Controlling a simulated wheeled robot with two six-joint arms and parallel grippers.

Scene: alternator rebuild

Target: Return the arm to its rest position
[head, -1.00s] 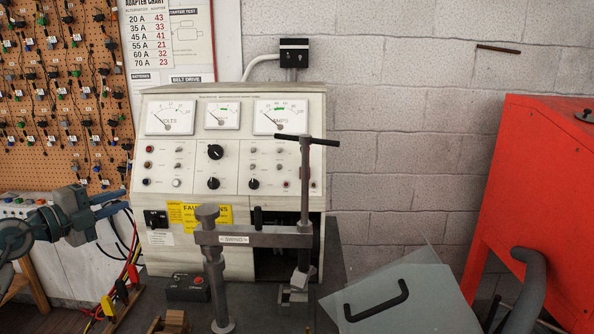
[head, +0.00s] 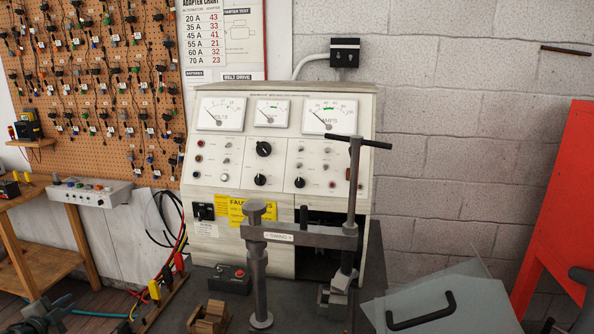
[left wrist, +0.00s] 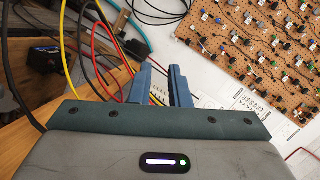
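My left gripper (left wrist: 158,82) shows in the left wrist view with its two blue fingers apart. A gap shows between them, with cables and a pale surface behind; I see nothing held. In the head view only a dark part of my left arm (head: 40,312) shows at the bottom left corner, and its fingertips cannot be made out there. My right gripper is in neither view.
The test bench (head: 280,150) with gauges stands behind a clamp post (head: 257,280). A wooden table (head: 45,262) and loose cables (head: 175,245) are at left. A pegboard (head: 100,90) hangs behind. A clear guard (head: 440,300) and red cabinet (head: 565,210) are at right.

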